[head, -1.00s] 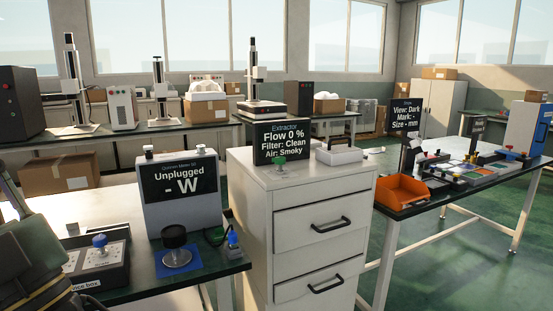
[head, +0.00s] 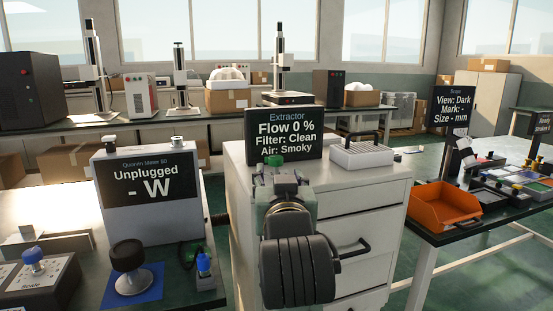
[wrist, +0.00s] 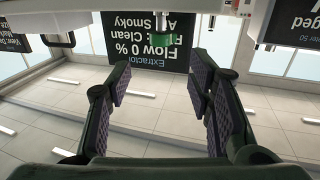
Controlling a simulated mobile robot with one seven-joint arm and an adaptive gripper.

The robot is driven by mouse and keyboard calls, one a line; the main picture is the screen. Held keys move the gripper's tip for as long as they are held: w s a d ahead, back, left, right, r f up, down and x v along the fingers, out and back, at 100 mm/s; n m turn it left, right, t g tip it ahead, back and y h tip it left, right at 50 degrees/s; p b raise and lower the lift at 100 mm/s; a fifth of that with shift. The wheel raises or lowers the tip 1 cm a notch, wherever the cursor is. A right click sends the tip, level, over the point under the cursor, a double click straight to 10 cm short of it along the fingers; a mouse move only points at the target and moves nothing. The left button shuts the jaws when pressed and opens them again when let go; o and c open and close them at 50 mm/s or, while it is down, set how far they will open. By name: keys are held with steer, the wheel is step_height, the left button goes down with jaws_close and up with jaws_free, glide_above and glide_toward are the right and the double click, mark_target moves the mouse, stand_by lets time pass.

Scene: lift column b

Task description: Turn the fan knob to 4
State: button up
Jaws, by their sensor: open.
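The green fan knob (head: 275,160) stands on the white cabinet in front of the extractor display (head: 284,134), which reads Flow 0 %, Filter Clean, Air Smoky. Only the knob's top shows in the head view, above my gripper (head: 284,188). No number scale on the knob is readable.
A white box with a handle (head: 361,153) stands right of the display. A power meter (head: 150,195) reading Unplugged and a black knob on a blue mat (head: 137,286) are on the left bench. An orange bin (head: 443,204) sits on the right table.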

mark_target(277, 160)
steer(key=w+p, duration=0.1)
steer(key=p, duration=0.4)
steer(key=w+p, duration=0.2)
steer(key=p, duration=0.3)
steer(key=w+p, duration=0.2)
steer(key=p, duration=0.3)
steer(key=shift+a+r, duration=0.2)
steer(key=shift+r, duration=0.15)
steer(key=shift+w+a+f+p, duration=0.1)
steer(key=shift+w+f+p, duration=0.1)
steer(key=shift+w, duration=1.2)
steer(key=shift+w+a+f+p, duration=0.1)
steer(key=shift+w+p, duration=0.1)
steer(key=shift+w, duration=1.2)
steer(key=shift+d, duration=0.2)
steer(key=c, duration=1)
